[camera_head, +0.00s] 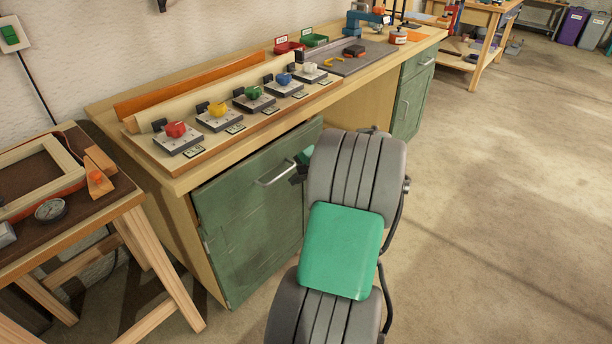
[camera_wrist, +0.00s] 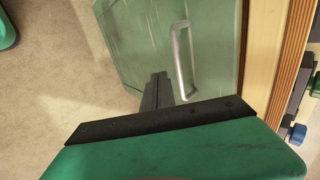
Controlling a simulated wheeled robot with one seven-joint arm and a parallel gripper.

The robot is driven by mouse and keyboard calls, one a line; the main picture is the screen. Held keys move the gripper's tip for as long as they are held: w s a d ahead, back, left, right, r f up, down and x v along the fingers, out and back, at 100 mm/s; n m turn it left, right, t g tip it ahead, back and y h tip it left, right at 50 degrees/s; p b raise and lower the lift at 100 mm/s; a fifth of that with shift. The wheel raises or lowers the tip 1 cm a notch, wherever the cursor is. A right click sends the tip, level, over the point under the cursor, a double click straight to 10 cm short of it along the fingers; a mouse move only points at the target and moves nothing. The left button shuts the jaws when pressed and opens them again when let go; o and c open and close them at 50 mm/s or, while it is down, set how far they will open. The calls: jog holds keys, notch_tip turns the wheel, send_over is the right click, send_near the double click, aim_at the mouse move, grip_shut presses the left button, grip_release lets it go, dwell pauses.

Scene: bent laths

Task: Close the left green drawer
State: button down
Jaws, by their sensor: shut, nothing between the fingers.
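The left green drawer front (camera_head: 235,197) is under the left end of the workbench, with a pale metal bar handle (camera_head: 275,170). A narrow dark gap shows above its top edge; I cannot tell how far it stands out. In the wrist view the green front (camera_wrist: 140,35) fills the upper middle, with the handle (camera_wrist: 182,62) upright in the picture. My gripper (camera_wrist: 158,78) is shut and empty, its dark fingers over the green front just beside the handle. Whether they touch it is unclear. In the head view my gripper is mostly hidden behind my arm.
The bench top (camera_head: 160,172) carries a row of coloured knobs on plates, and red and green bins (camera_head: 314,40). A second green cabinet (camera_head: 410,103) is at the bench's right end. A wooden table (camera_head: 125,198) stands close on the left. The floor (camera_head: 500,220) at right is clear.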

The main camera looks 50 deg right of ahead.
aim_at(270, 171)
jog(key=w, duration=0.3)
jog(key=shift+w+f, duration=0.2)
jog(key=shift+w, duration=0.1)
jog(key=shift+w+a+p, duration=0.15)
jog(key=shift+w+p, duration=1.1)
jog(key=shift+w, duration=1.2)
jog(key=shift+r, duration=0.1)
